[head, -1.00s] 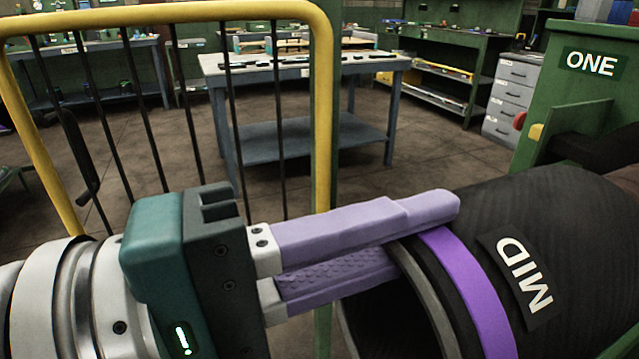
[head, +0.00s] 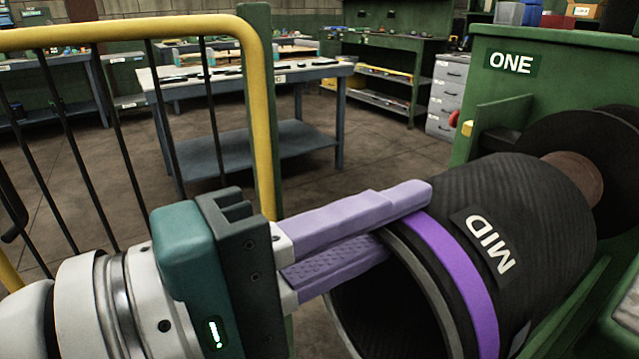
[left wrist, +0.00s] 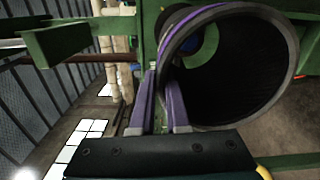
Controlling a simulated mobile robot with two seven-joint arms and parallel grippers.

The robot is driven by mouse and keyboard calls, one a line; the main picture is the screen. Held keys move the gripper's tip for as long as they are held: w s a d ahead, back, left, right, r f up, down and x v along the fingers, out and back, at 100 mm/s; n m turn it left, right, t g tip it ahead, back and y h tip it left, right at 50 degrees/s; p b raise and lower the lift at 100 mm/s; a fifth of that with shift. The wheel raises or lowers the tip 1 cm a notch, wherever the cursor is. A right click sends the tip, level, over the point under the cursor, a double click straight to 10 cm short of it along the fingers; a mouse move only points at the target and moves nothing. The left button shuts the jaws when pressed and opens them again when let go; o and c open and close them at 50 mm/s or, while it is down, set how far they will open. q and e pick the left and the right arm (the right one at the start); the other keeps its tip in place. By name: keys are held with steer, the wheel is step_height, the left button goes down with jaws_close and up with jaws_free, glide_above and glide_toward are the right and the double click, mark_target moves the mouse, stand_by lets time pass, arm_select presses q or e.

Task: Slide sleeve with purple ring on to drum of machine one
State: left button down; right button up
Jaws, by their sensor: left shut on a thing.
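A black sleeve (head: 545,215) with a purple ring (head: 462,275) and a "MID" label lies on its side, its open near end facing left. My left gripper (head: 408,218) is shut on its near rim, one purple finger outside the wall and one inside. In the left wrist view, the gripper (left wrist: 160,80) pinches the rim and I look into the sleeve's open end (left wrist: 285,60). Machine one (head: 560,85) is green. Its brown drum or shaft (head: 578,175) shows beyond the sleeve's far end, before a black disc (head: 622,150). Whether it enters the sleeve is hidden. My right gripper is out of view.
A yellow-railed barrier (head: 258,110) with black bars and a green post stands close behind my left gripper. A blue-grey table (head: 290,140), green workbenches and a grey drawer cabinet (head: 448,95) stand farther back. Green machine parts lie below the sleeve.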

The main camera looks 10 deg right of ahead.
mark_target(461, 184)
arm_select(q)
steer(key=shift+b+x, duration=0.6)
steer(key=shift+x, duration=2.65)
steer(key=shift+r, duration=0.15)
